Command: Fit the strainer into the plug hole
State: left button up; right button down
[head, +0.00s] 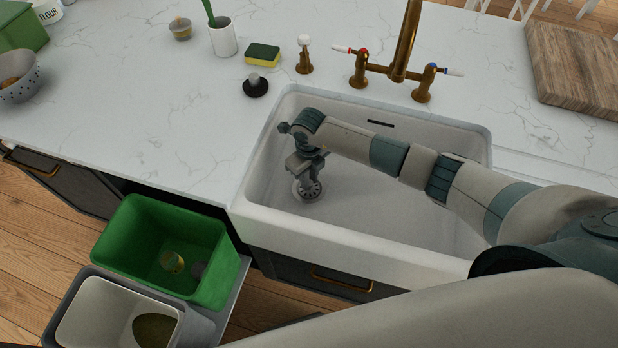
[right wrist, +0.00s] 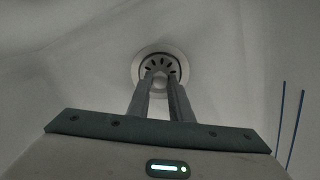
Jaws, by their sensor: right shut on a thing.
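The white sink (head: 262,205) is set into the counter. My right gripper (head: 307,178) reaches down into its left part. It is shut on the strainer (head: 314,190), a small round metal disc with dark slots. In the right wrist view the two fingers (right wrist: 160,82) meet at the middle of the strainer (right wrist: 158,66). A pale ring, the plug hole's rim (right wrist: 141,62), shows around the strainer in that view. The strainer is at or just over the hole; I cannot tell whether it is seated. The fingers and wrist hide part of both. My left gripper is out of view.
A brass tap (head: 398,62) with two handles stands behind the sink. A black plug (head: 255,86), a sponge (head: 263,54) and a cup (head: 222,38) stand on the counter. A chopping board (head: 575,65) is at right. Green (head: 130,232) and grey (head: 85,310) bins stand below left.

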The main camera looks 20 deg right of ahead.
jog(key=c, duration=1.5)
grip_release()
jog(key=shift+r+b, duration=2.2)
jog(key=shift+r, duration=6.5)
jog(key=shift+f, duration=0.1)
